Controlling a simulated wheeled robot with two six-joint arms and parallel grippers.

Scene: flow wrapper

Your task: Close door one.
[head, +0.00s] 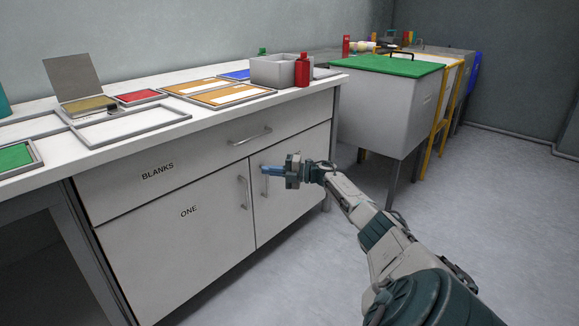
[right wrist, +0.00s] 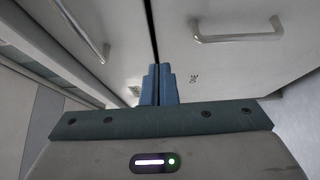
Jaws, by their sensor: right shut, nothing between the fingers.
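Door one (head: 170,255) is the light grey left-hand cabinet door, marked ONE. In the head view it looks flush with the cabinet front, with a narrow dark seam at its right side. Its upright bar handle (head: 243,192) is near that seam. My right gripper (head: 264,170) is shut and empty, with blue fingers pointing left in front of the right-hand door (head: 290,195), just right of door one's handle. In the right wrist view its fingertips (right wrist: 158,82) are together, below a dark gap between two grey panels. Whether they touch a panel cannot be told. My left gripper is out of view.
The BLANKS drawer (head: 200,160) above the doors looks shut. The countertop holds trays, a grey box (head: 275,71) and a red bottle (head: 302,70). A grey bin with a green lid (head: 385,64) stands beyond the cabinet. The floor (head: 290,270) in front is clear.

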